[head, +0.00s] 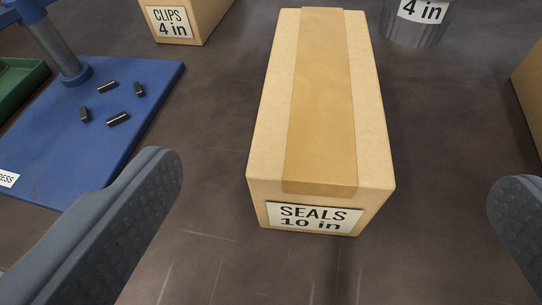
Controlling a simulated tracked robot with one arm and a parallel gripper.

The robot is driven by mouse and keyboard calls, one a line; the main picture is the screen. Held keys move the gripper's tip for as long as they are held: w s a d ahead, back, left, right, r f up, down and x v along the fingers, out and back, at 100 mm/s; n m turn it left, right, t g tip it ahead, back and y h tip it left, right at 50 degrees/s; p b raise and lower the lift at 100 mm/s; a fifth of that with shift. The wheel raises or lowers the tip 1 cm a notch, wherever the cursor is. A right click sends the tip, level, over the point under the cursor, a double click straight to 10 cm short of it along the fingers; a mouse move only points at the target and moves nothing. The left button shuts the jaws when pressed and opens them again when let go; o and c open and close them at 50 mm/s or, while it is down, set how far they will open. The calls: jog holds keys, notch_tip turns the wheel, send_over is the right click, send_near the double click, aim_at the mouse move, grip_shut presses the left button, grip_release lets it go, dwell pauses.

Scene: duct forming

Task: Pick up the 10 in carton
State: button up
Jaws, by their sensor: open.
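The 10 in carton (275,150) is a long tan cardboard box with a broad tape strip along its top. Its front end carries a white label reading "SEALS 10 in". It stands flat on the dark floor, slightly right of centre in the head view. My gripper (338,205) is open, with one grey finger at the lower left and the other at the right edge. The carton's near end lies between the two fingers in the picture, with floor showing on both sides. I see no contact.
A "CLIPS 4 in" carton (208,18) stands at the back left. A grey metal container (415,32) labelled "4 in" is at the back right. A blue press base (60,130) with several small dark pieces is at left, beside a green tray (22,90). Another carton (530,85) is cut off at right.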

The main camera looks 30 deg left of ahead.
aim_at(321, 79)
jog(key=b+x, duration=0.2)
jog(key=x, duration=1.1)
jog(key=shift+w+a+f, duration=0.2)
jog(key=shift+w+f, duration=0.05)
jog(key=c, duration=1.3)
jog(key=shift+c, duration=0.2)
jog(key=shift+r, duration=0.2)
